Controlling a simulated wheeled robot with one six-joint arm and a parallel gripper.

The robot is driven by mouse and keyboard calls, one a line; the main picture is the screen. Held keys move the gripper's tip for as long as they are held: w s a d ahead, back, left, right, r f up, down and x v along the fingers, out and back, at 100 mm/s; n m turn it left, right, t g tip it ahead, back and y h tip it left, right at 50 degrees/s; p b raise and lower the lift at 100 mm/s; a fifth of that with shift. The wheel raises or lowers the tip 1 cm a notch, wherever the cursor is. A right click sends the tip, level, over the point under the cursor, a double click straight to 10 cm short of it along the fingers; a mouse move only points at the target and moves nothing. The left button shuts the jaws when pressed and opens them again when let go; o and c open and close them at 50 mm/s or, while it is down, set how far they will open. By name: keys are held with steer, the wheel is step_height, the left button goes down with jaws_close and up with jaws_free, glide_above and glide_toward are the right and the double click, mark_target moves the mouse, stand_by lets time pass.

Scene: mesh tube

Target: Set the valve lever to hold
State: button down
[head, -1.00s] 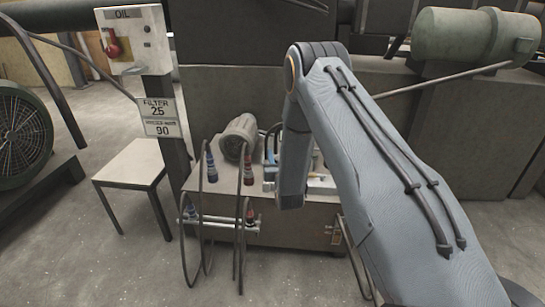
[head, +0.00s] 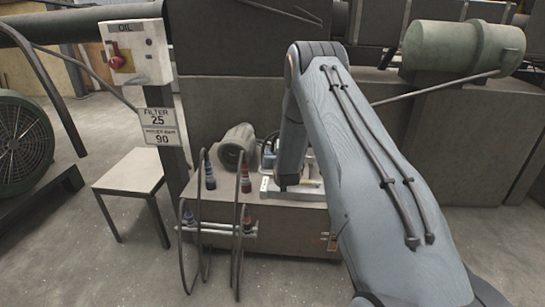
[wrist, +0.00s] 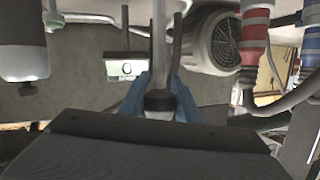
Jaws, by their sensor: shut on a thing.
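My gripper (wrist: 160,98) shows in the wrist view with its blue fingers closed around a slim grey lever (wrist: 158,45) with a dark, pale-banded end. I take this to be the valve lever. It runs up from the fingers to the top of the picture. A small plate (wrist: 125,70) with a round mark stands just left of it. In the head view my arm hides the fingers and the lever. My wrist hangs over the pale fitting plate (head: 308,188) on the metal box. No "hold" mark is readable.
Hoses with red and blue couplings (head: 210,178) stand on the box's left, and a grey motor (head: 238,145) behind them. In the wrist view, red-banded (wrist: 256,30) and blue couplings are close on the right. A post with the OIL panel (head: 135,52) and a stool (head: 130,172) stand left.

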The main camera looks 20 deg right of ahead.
steer(key=shift+s+f, duration=0.25)
steer(key=shift+f, duration=0.4)
steer(key=c, duration=1.4)
jaws_free()
steer(key=shift+d, duration=0.15)
steer(key=shift+o, duration=0.2)
steer(key=shift+w+r, duration=0.1)
steer(key=shift+r, duration=0.1)
steer(key=p+v, duration=0.1)
steer(key=v, duration=0.6)
steer(key=shift+s, duration=0.3)
steer(key=shift+r, duration=0.15)
